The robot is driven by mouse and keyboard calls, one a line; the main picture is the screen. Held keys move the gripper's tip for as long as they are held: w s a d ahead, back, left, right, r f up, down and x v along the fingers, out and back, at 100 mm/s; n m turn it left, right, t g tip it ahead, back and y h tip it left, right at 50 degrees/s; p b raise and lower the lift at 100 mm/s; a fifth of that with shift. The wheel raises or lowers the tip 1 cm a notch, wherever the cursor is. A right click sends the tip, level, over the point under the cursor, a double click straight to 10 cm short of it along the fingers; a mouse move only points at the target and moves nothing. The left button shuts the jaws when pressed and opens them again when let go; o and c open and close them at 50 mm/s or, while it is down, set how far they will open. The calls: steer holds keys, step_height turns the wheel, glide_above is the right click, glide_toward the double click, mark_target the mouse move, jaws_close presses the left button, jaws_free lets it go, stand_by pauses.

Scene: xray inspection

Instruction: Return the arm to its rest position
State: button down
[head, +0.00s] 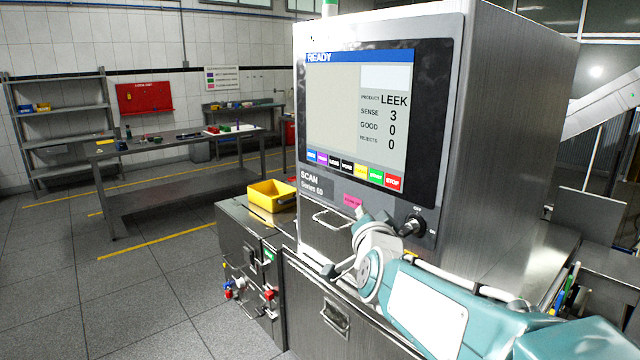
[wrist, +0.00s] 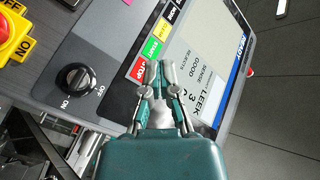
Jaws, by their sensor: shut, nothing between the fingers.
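My gripper (wrist: 161,72) shows in the wrist view with its two fingers close together, empty, in front of the x-ray machine's panel. In the head view my teal arm reaches in from the lower right, and its far end is in front of the lower part of the machine. The machine's screen (head: 358,115) reads READY, with a row of coloured buttons along its bottom edge. A black rotary switch (head: 412,226) sits below the screen at the right; it also shows in the wrist view (wrist: 76,80), left of my gripper.
A yellow bin (head: 271,194) stands on the steel cabinet left of the machine. A red button (wrist: 8,28) on yellow is at the wrist view's left edge. A steel workbench (head: 180,182) and shelves (head: 58,125) stand farther back. Open floor lies at the left.

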steer(key=s+d+f+n+g, duration=0.1)
steer(key=s+f+n+g, duration=0.2)
steer(key=s, duration=0.6)
steer(key=s+d+f+n+g, duration=0.1)
steer(key=s+f+n+g, duration=0.2)
steer(key=s+f+g, duration=0.2)
steer(key=s+d+f+n+g, duration=0.1)
steer(key=s+f+n+g, duration=0.2)
steer(key=s+f, duration=0.5)
steer(key=s+g, duration=0.1)
steer(key=s, duration=0.6)
steer(key=shift+s+d+f, duration=0.15)
steer(key=shift+s+f, duration=0.05)
steer(key=shift+s, duration=0.05)
